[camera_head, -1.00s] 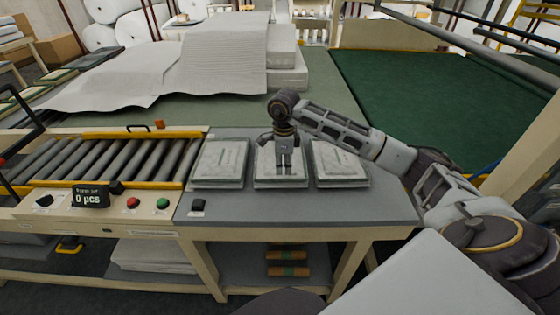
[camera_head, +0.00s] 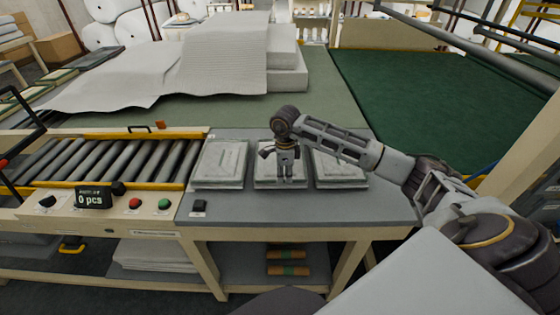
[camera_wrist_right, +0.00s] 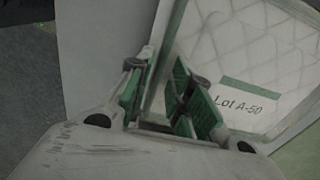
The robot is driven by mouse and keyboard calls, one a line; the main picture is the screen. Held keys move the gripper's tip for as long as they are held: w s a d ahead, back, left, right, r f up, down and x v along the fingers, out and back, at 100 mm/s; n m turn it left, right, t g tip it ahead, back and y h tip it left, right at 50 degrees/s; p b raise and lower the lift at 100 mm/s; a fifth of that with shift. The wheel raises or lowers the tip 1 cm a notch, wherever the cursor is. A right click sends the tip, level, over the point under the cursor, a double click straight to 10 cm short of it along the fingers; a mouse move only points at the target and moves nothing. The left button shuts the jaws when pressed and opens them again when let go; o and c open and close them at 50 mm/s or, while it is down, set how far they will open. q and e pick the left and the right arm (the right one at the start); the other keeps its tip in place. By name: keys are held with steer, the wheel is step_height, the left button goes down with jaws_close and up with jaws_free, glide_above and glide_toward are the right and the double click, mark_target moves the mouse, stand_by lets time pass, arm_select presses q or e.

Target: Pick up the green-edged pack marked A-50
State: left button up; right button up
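Three flat white packs lie in a row on the grey bench top: a left pack (camera_head: 220,162), a middle pack (camera_head: 263,172) and a right pack (camera_head: 338,166). My right gripper (camera_head: 286,181) points down over the middle pack. In the right wrist view, a quilted pack with a green-bordered label reading "Lot A-50" (camera_wrist_right: 246,106) lies at the right. My right gripper (camera_wrist_right: 163,105) shows green pads standing apart, with a pale edge strip between them; contact is unclear. Labels are too small to read in the head view. My left gripper is out of view.
A roller conveyor (camera_head: 105,160) with yellow rails adjoins the bench on the left, with a counter display (camera_head: 93,198) reading "0 pcs". A small black box (camera_head: 198,206) sits at the bench's front left. White wadding sheets (camera_head: 215,62) lie behind.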

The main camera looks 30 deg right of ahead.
steer(key=shift+f, duration=0.7)
jaws_close()
